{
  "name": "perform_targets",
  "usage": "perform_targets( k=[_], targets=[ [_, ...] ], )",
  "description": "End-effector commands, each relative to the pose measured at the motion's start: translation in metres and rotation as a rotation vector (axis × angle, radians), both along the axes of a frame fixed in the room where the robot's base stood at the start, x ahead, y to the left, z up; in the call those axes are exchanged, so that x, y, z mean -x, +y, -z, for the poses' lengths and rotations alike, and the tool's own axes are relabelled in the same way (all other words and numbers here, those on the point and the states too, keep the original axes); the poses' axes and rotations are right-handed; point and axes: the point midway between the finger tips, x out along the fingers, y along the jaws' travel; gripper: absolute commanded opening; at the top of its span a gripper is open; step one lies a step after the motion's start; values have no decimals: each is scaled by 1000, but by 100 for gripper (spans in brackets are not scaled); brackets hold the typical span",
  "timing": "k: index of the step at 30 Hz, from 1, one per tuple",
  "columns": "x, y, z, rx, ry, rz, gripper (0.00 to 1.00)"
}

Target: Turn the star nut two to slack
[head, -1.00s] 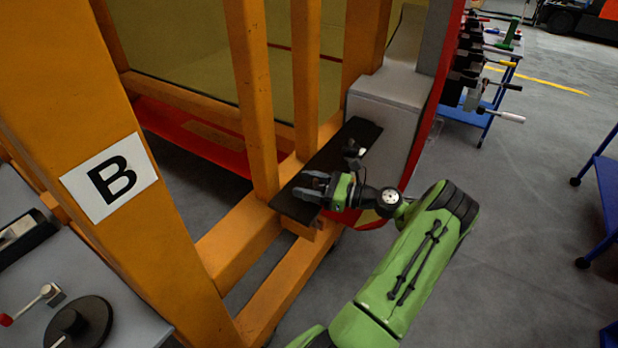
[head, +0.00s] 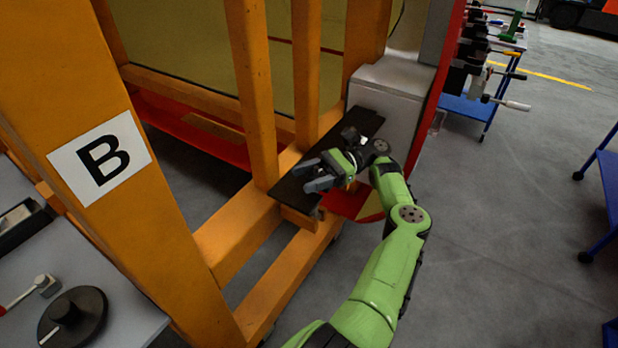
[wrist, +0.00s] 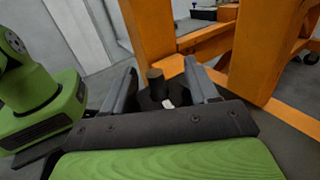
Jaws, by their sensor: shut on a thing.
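My gripper (head: 309,176) is at the dark plate (head: 364,122) on the orange frame, with its fingers pointing left in the head view. In the wrist view its two grey fingers (wrist: 160,88) stand on either side of a dark knob with a short round post (wrist: 154,76), and they are shut on it. This looks like the star nut, but its lobes are mostly hidden and no number shows. A small white patch shows on the knob's near side. In the head view I cannot make the nut out among the fingers.
Orange posts (head: 305,75) rise close behind and left of my gripper. A grey box (head: 392,92) stands just right of the plate. A bench (head: 128,318) with a black round knob (head: 72,316) is at lower left. Open floor (head: 500,220) lies to the right.

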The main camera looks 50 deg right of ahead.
Motion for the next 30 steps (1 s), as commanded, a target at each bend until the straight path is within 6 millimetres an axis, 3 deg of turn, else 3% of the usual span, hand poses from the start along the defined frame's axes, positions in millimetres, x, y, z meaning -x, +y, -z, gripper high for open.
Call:
perform_targets(
  k=[9, 23, 24, 27, 30],
  targets=[
    [2, 1, 1, 3, 1, -99, 28],
    [2, 2, 1, 2, 3, -114, 28],
    [2, 2, 1, 2, 3, -114, 61],
    [2, 2, 1, 2, 3, -113, 77],
    [2, 1, 1, 3, 2, -112, 80]
  ],
)
